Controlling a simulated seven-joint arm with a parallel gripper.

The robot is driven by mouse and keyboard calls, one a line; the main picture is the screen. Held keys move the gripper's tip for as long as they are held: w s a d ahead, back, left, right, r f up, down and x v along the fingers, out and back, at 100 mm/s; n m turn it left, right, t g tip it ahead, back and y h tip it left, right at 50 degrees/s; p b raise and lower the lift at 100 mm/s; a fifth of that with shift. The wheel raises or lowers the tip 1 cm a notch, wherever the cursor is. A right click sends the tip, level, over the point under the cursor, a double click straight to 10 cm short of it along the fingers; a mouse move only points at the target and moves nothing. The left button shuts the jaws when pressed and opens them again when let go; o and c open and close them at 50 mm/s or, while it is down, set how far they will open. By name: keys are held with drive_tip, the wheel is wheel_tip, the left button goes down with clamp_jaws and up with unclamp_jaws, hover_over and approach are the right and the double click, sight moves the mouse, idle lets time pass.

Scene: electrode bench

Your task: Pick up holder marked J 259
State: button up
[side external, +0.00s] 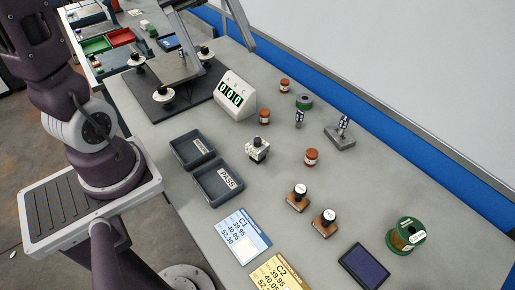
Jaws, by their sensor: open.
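No marking J 259 can be read in the side view; the labels are too small. Holder-like pieces with dark round tops are in view: a pale block with a black knob (258,149) stands upright mid-bench, and black-topped pieces stand by the dark mat at the back left, one at its near edge (163,96), one at its left (135,61) and one at its right (205,53). A small striped piece (298,119) stands alone, and another (343,124) is on a grey block. I cannot tell which is the named holder. My gripper is out of view.
Two dark trays (218,196), the nearer labelled PASS, lie left of the pale block. A counter display (235,98) reads 000. Two wooden stamps (297,202), red-brown jars (311,158), a green spool (405,236), a dark pad (364,266) and cards C1 (243,239) and C2 (281,276) surround clear bench.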

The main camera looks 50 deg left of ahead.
drive_tip(key=w+a+n+t+h, duration=0.3)
drive_tip(key=w+a+n+h, duration=0.1)
drive_tip(key=w+a+n, duration=0.15)
drive_tip(key=n, duration=0.1)
approach(264, 154)
drive_tip(key=x, duration=0.3)
drive_tip(key=shift+s+d+f, duration=0.1)
drive_tip(key=shift+d+f, duration=0.15)
drive_tip(key=shift+f, duration=0.25)
drive_tip(key=x, duration=0.6)
drive_tip(key=shift+w+d+r, duration=0.15)
drive_tip(key=shift+w+d, duration=0.15)
drive_tip(key=shift+d, duration=0.15)
clamp_jaws()
